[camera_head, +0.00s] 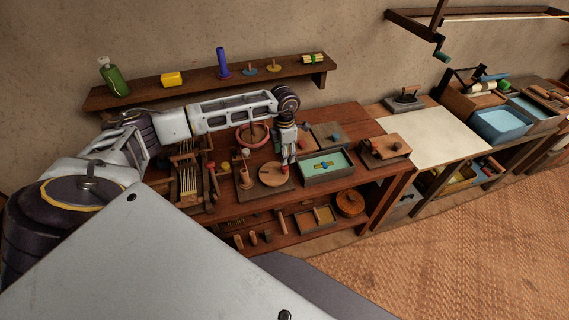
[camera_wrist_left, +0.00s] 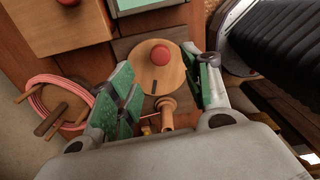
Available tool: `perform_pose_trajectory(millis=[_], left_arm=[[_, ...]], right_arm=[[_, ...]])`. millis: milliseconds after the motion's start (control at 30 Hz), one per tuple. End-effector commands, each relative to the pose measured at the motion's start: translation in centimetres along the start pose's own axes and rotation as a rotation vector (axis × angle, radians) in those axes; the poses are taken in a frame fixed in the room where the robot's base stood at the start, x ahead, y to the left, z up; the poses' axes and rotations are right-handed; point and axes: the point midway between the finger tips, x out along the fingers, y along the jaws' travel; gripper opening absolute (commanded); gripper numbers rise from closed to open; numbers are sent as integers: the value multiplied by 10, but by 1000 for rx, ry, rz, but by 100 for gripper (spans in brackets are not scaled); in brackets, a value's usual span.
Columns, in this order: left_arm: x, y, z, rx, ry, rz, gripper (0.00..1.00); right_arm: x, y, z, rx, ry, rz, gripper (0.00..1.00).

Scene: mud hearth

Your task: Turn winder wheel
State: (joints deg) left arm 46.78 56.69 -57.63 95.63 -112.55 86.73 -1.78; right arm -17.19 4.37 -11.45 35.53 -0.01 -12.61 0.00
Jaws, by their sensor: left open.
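The winder wheel, a round wooden disc (camera_head: 271,177) with a red knob on top, lies flat on a dark base board on the workbench. In the left wrist view the disc (camera_wrist_left: 148,76) and its red knob (camera_wrist_left: 161,55) show beyond and between the fingers. A small wooden spool (camera_head: 245,178) stands beside the disc; it also shows in the wrist view (camera_wrist_left: 167,112), nearer the palm. My left gripper (camera_head: 286,158) points down over the knob side of the disc, open, with nothing held. Whether a finger touches the knob cannot be told. My right gripper is not in view.
A tray with a pale green inside (camera_head: 308,180) stands just right of the disc. A red ring with wooden pegs (camera_head: 246,143) lies behind. A stringed frame (camera_head: 187,185) is at the left. A wall shelf (camera_head: 205,88) hangs above. The pale tabletop (camera_head: 433,137) at the right is mostly clear.

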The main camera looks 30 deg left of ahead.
Motion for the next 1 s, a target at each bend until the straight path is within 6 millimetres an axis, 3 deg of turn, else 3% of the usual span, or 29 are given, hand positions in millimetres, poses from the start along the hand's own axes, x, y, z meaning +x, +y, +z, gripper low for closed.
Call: perform_pose_trajectory(millis=[500,967,1000], left_arm=[[61,-1,0,0,1,-1,49],[69,0,0,1,0,1,49],[69,0,0,0,0,1,45]], right_arm=[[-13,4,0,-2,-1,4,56],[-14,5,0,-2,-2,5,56],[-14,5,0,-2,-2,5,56]])
